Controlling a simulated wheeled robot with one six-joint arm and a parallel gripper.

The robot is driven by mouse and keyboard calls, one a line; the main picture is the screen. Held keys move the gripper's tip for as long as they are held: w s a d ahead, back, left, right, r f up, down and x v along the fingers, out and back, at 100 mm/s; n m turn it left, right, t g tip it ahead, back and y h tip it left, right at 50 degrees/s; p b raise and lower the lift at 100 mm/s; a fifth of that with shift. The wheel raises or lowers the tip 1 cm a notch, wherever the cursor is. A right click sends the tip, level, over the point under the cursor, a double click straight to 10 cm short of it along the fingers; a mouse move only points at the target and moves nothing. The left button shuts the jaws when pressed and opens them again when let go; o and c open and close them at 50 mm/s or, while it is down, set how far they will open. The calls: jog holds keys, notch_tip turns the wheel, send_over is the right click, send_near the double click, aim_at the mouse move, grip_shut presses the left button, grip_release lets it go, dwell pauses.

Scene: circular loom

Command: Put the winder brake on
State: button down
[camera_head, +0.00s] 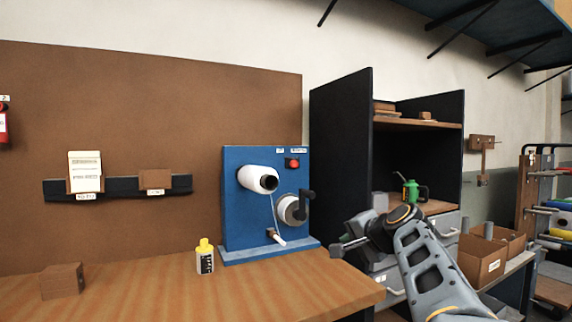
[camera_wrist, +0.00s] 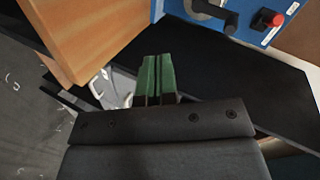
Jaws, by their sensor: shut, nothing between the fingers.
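The winder (camera_head: 233,200) is a blue upright panel on a blue base, standing on the wooden bench. I cannot tell for certain which part is the brake. In the wrist view the black handle (camera_wrist: 229,19) and the red button (camera_wrist: 268,19) show at the top right. My gripper (camera_head: 337,249) is right of the winder, apart from it; its green fingers (camera_wrist: 157,72) are shut and empty.
A dark shelf cabinet (camera_head: 340,135) with a green oil can (camera_head: 411,191) stands behind my arm. Brown boxes (camera_head: 481,262) are at the right. The bench's edge is near my fingers.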

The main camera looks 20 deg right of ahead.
jog(key=s+a+f+n+g+b, duration=0.2)
jog(key=s+a+f+n+g, duration=0.1)
jog(key=f, duration=1)
jog(key=s+a+f+n+g+h+b, duration=0.1)
jog(key=s+a+f+n+g+b, duration=0.2)
jog(key=s+a+f, duration=0.5)
jog(key=s+a+f+n+g+b, duration=0.3)
jog(key=s+f+n, duration=0.4)
jog(key=f, duration=1.1)
jog(key=s+a+g, duration=0.1)
jog(key=a, duration=0.1)
jog(key=shift+a+f+h, duration=0.15)
jog(key=shift+a+h, duration=0.15)
